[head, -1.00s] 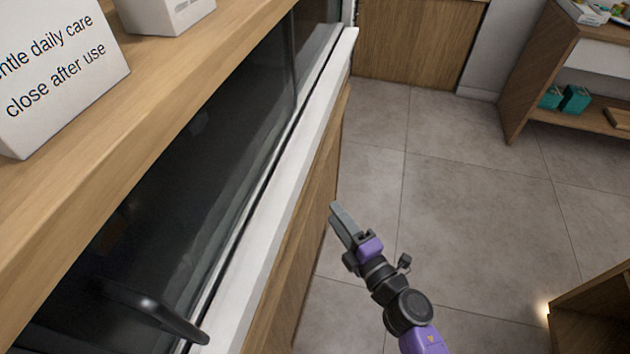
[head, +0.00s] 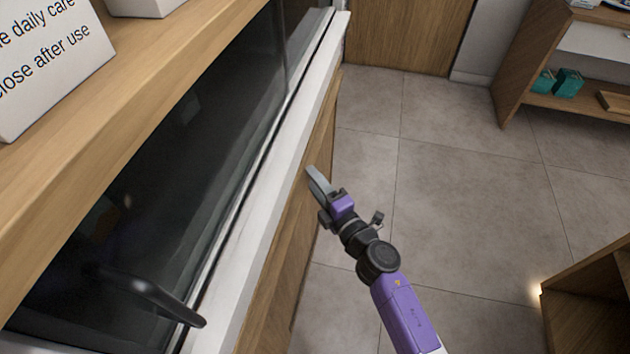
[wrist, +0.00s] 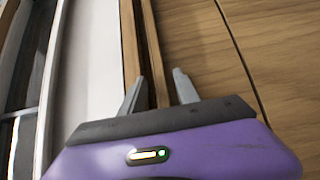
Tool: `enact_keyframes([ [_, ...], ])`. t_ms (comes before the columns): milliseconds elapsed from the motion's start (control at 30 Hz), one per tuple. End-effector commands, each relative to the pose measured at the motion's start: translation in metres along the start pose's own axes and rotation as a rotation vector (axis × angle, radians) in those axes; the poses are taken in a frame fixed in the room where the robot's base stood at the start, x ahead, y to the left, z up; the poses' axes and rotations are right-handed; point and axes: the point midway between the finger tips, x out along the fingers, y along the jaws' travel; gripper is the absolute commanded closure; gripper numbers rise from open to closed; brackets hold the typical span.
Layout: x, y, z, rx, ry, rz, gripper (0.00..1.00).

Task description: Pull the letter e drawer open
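My gripper (head: 311,172) is beside the wooden front of the counter, below its white ledge, in the head view. In the wrist view my gripper (wrist: 158,82) has its two fingers apart, one on each side of a thin wooden strip (wrist: 148,60) that runs along the drawer front. I cannot tell whether the fingers touch the strip. Wooden front panels (wrist: 205,50) with a dark seam lie right of the strip. No letter e label is readable in either view, so I cannot tell which drawer this is.
A glass-fronted case with a white ledge (head: 262,160) and a dark handle (head: 150,295) runs along the left. A box with printed words (head: 50,65) stands on the wooden top. Tiled floor (head: 460,190) is clear to the right. Shelving (head: 520,85) stands at the back right.

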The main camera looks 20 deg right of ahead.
Motion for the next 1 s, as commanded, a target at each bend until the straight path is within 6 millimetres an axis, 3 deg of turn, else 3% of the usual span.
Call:
enact_keyframes([
  [33,-0.0001,0.0,-0.0001,0.0,0.0,0.0,0.62],
  [233,-0.0002,0.0001,-0.0001,0.0,0.0,0.0,1.0],
  [1000,-0.0005,-0.0003,-0.0002,-0.001,0.0,0.0,1.0],
])
